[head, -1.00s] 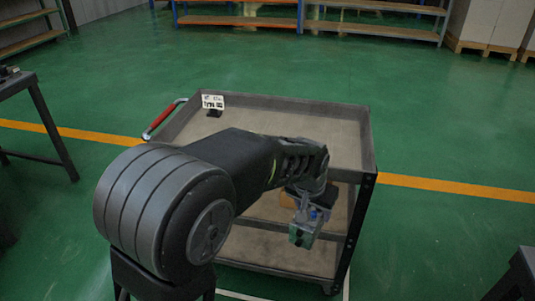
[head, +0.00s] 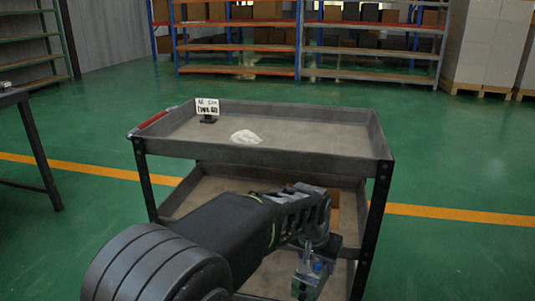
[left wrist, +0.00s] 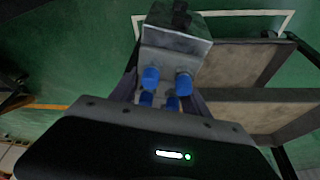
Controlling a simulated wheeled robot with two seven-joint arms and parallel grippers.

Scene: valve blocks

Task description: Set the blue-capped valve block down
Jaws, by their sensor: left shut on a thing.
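The valve block (head: 308,284) is a grey metal block with blue caps, low at the right in the head view. My left gripper (head: 314,263) is shut on it and holds it in front of the cart's right side. In the left wrist view the block (left wrist: 176,45) sits at the jaws, with several blue caps facing the camera. The fingers are partly hidden behind the caps and the gripper body. I see no surface touching the block. My right gripper is not in view.
A grey cart (head: 270,153) has a rimmed top tray, largely clear. On it are a small sign (head: 207,107) and a crumpled white thing (head: 246,137). My arm covers part of its lower shelves. A dark table (head: 14,98) stands at left; shelving is behind.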

